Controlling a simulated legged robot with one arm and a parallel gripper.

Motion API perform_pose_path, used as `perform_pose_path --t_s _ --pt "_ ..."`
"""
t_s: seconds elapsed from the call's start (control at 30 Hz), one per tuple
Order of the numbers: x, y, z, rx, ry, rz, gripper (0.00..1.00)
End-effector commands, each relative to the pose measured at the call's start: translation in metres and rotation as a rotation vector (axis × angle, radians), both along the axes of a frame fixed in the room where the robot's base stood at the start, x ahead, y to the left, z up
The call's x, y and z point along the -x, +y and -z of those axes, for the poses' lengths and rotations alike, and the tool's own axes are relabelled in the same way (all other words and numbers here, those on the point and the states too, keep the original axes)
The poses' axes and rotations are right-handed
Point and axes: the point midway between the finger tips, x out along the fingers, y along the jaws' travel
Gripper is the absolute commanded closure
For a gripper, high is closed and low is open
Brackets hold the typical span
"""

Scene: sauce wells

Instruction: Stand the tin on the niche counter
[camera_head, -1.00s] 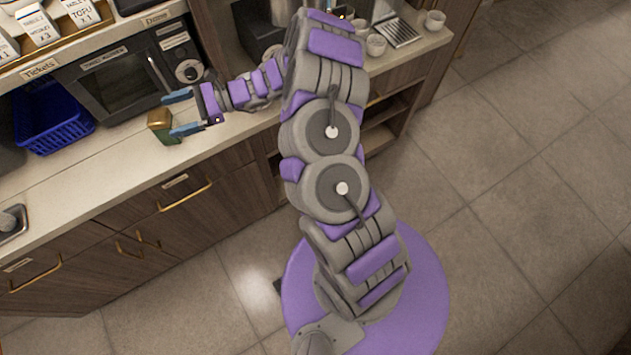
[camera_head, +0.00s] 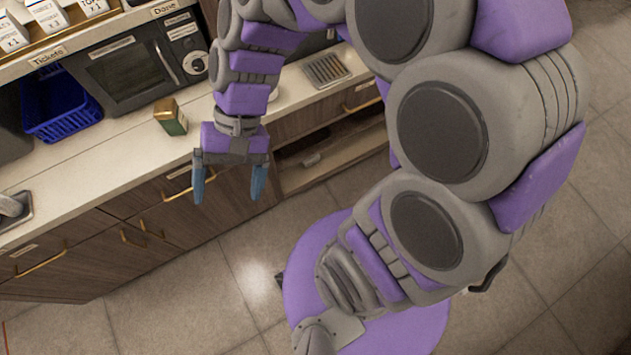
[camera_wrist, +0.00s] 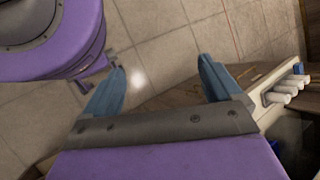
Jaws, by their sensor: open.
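The tin (camera_head: 171,117), a small box shape with a gold top and dark green sides, stands upright on the light counter (camera_head: 80,165) in front of the microwave. My gripper (camera_head: 228,190) is open and empty, with its blue fingers pointing down past the counter's front edge, to the right of the tin and apart from it. In the wrist view my gripper's spread fingers (camera_wrist: 163,88) have only floor and cabinet fronts beyond them. The tin does not show in the wrist view.
A microwave (camera_head: 125,75) stands at the back of the counter. A blue basket (camera_head: 62,108) is left of it. A shelf with labelled cartons (camera_head: 48,14) is above. A metal tray (camera_head: 14,210) sits at the far left. Counter around the tin is clear.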

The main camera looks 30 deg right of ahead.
Motion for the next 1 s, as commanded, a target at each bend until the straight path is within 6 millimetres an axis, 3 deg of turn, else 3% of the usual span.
perform_pose_path --t_s 0.3,0.5,0.67,1.0 --pt "0.060 -0.087 0.002 0.327 -0.216 -0.158 0.08" --pt "0.082 -0.124 0.001 0.456 -0.275 -0.203 0.08" --pt "0.087 -0.134 0.001 0.490 -0.290 -0.214 0.08" --pt "0.087 -0.134 0.001 0.489 -0.289 -0.215 0.08"
